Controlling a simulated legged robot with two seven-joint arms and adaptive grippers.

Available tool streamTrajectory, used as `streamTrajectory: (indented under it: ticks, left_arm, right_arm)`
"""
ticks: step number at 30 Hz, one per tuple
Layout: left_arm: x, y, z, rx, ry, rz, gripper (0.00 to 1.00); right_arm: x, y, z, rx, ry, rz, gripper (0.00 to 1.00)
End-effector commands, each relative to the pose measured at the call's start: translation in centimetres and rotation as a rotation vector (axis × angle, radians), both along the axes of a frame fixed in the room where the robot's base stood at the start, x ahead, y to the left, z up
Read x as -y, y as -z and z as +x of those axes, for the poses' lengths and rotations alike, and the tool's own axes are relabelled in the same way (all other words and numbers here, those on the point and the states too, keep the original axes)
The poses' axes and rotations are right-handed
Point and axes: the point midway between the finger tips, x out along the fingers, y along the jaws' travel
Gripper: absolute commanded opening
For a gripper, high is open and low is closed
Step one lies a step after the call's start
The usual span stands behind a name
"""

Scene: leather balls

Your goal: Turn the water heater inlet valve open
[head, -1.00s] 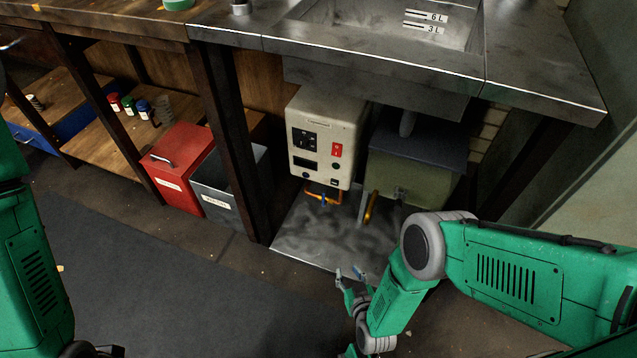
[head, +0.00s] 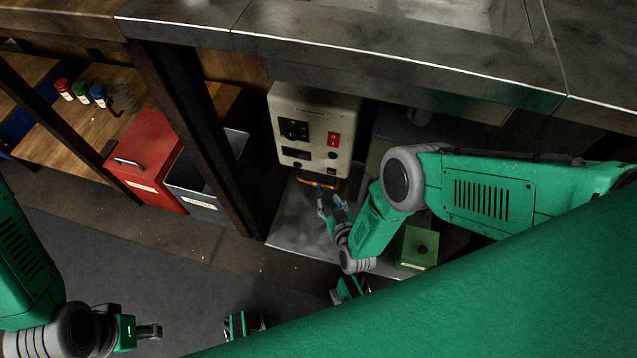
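The water heater (head: 318,125) is a cream box with a red switch under the steel counter. An orange pipe (head: 330,184) loops beneath it. A small blue valve handle (head: 319,187) sits at the pipe, partly hard to make out. My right gripper (head: 330,203) is just below and beside the blue handle, its fingers apart; I cannot tell whether they touch it. My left gripper (head: 150,332) is low at the left, far from the heater, with its fingers too unclear to judge.
The steel counter (head: 360,55) overhangs the heater. A dark post (head: 190,130), a red bin (head: 145,160) and a grey bin (head: 205,185) stand left of it. A metal floor plate (head: 295,225) lies below. The dark floor at the lower left is open.

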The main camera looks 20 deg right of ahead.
Motion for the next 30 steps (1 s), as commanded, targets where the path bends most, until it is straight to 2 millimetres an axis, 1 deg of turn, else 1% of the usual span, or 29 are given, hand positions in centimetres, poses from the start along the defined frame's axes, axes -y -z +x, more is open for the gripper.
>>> streamTrajectory:
  ticks: [1,6,12,15,18,27,30]
  left_arm:
    - [0.0,1.1,0.0,0.0,0.0,0.0,0.4]
    - [0.0,3.0,0.0,0.0,0.0,0.0,0.4]
    - [0.0,4.8,0.0,0.0,0.0,0.0,0.4]
    - [0.0,5.3,0.0,0.0,0.0,0.0,0.4]
    - [0.0,5.5,0.0,0.001,0.0,0.0,0.4]
    - [0.0,5.5,0.0,0.001,0.0,0.0,0.4]
    - [0.0,5.5,0.0,0.001,0.0,0.0,0.4]
  right_arm:
    - [0.0,0.9,1.2,0.004,0.001,0.0,0.31]
    - [0.0,2.3,4.6,0.004,0.001,0.001,0.31]
    - [0.0,3.5,7.6,0.001,0.001,0.001,0.31]
    - [0.0,3.8,8.5,0.0,0.0,0.0,0.31]
    - [0.0,3.9,9.0,0.0,0.0,0.0,0.31]
    - [0.0,3.8,9.1,-0.001,0.0,0.0,0.31]
    - [0.0,3.8,9.1,-0.001,0.0,0.0,0.0]
